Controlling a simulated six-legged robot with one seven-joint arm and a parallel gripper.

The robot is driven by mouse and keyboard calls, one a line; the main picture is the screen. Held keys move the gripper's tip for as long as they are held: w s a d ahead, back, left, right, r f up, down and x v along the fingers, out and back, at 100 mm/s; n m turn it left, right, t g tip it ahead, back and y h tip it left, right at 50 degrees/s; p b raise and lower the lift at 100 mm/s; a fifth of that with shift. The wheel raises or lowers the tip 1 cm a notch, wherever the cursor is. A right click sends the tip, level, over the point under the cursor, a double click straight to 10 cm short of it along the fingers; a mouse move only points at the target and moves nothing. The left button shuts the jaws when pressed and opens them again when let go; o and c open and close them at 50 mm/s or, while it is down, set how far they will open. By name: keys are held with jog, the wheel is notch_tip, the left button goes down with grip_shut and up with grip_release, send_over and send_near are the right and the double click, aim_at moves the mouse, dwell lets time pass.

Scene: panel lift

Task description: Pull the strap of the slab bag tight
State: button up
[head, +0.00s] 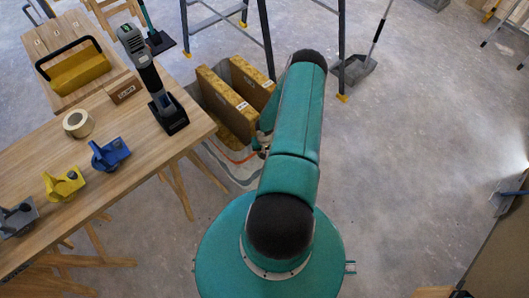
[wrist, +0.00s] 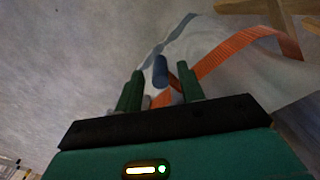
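The slab bag (head: 238,174) is pale and lies on the floor right of the workbench, with yellow-edged slabs (head: 222,100) standing at it. Its orange strap (head: 236,157) shows as a thin curve, partly hidden by my arm. In the wrist view the orange strap (wrist: 235,43) arches over the pale bag fabric (wrist: 255,75) and runs down behind my gripper's right finger. My gripper (wrist: 160,88) has its two fingers apart. A dark blue cylinder (wrist: 160,72) shows between and just beyond the fingertips; I cannot tell whether anything touches it.
The wooden workbench (head: 130,130) at left carries clamps, a tape roll (head: 78,124) and a black-based tool (head: 165,110). A stepladder (head: 266,40) stands behind the slabs, with a dustpan (head: 353,70) at its right. The floor at right is mostly clear.

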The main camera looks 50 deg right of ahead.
jog(key=shift+f, duration=0.4)
grip_shut()
